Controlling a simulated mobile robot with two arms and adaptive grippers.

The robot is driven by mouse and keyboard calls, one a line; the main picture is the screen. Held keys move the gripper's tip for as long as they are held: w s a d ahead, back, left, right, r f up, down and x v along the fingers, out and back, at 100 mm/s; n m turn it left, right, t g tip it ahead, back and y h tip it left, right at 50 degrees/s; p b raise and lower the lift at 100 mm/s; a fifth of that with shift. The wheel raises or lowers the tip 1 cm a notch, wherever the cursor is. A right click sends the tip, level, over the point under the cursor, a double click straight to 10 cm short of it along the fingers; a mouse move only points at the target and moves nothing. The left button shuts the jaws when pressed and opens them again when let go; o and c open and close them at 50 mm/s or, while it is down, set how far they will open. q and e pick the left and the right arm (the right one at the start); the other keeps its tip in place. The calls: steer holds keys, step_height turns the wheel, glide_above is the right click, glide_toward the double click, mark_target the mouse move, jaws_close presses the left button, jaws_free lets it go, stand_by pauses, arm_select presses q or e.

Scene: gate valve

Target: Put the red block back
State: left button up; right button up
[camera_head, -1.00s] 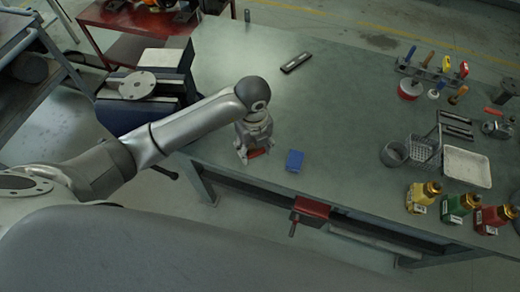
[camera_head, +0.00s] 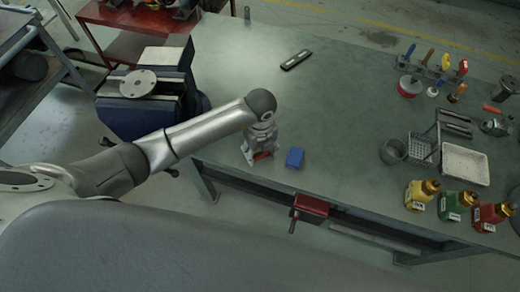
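The red block (camera_head: 262,156) shows as a small red patch between the fingers of my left gripper (camera_head: 260,158), near the front left edge of the green bench (camera_head: 330,110). The gripper points down and looks closed on the block. Its fingers and body hide much of the block, and I cannot tell whether the block touches the bench top. A blue block (camera_head: 295,158) lies on the bench just right of the gripper, apart from it. My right gripper is not in view.
A wire basket (camera_head: 421,149), a grey tray (camera_head: 465,164) and yellow, green and red bottles (camera_head: 421,194) stand on the right. A black flat tool (camera_head: 296,60) lies at the back. The bench middle is clear.

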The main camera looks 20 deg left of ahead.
mark_target(260, 151)
arm_select(q)
steer(key=o, duration=0.4)
steer(key=shift+r, duration=0.15)
step_height(260, 151, up, 12)
steer(key=b, duration=0.1)
stand_by(0.3)
stand_by(0.4)
